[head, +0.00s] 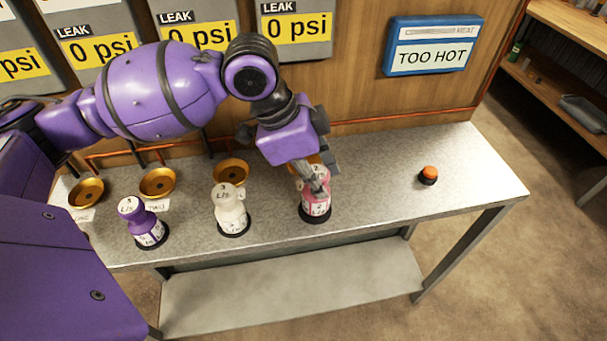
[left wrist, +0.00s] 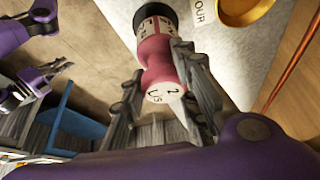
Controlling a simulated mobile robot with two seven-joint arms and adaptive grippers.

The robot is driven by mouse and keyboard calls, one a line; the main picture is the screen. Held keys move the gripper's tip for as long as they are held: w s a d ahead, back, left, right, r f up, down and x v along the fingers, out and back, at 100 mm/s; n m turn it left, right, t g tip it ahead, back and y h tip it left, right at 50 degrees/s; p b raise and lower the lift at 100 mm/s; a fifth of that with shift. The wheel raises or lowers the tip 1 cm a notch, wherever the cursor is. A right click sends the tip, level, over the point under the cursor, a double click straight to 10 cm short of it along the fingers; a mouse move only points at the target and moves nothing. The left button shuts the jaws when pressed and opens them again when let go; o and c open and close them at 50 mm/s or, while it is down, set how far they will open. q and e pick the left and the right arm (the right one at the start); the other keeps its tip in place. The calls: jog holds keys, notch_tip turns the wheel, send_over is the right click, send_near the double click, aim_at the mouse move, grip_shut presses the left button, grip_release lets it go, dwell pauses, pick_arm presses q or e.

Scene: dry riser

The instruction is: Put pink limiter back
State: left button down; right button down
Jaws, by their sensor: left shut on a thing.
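The pink limiter (head: 316,207) stands on the table at the front edge, its dark base at the bottom. My left gripper (head: 316,180) reaches down over it from behind and is shut on its upper part. In the left wrist view the pink limiter (left wrist: 158,62) lies between the two fingers of this gripper (left wrist: 160,80), and its white top reads 2. My right gripper (left wrist: 52,75) shows small at the left of the left wrist view; its jaws are too unclear to judge.
A white limiter (head: 231,211) and a purple limiter (head: 143,222) stand to the left. An orange-topped button (head: 428,175) sits at the right. The table (head: 385,190) between is clear.

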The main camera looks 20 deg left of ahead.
pick_arm(q)
jog(key=shift+f, duration=0.55)
jog(key=c, duration=1.4)
grip_release()
jog(key=shift+f, duration=0.2)
jog(key=shift+o, duration=0.2)
jog(key=shift+r, duration=0.25)
jog(key=p+v, duration=0.1)
jog(key=v, duration=1.1)
jog(key=shift+p, duration=0.3)
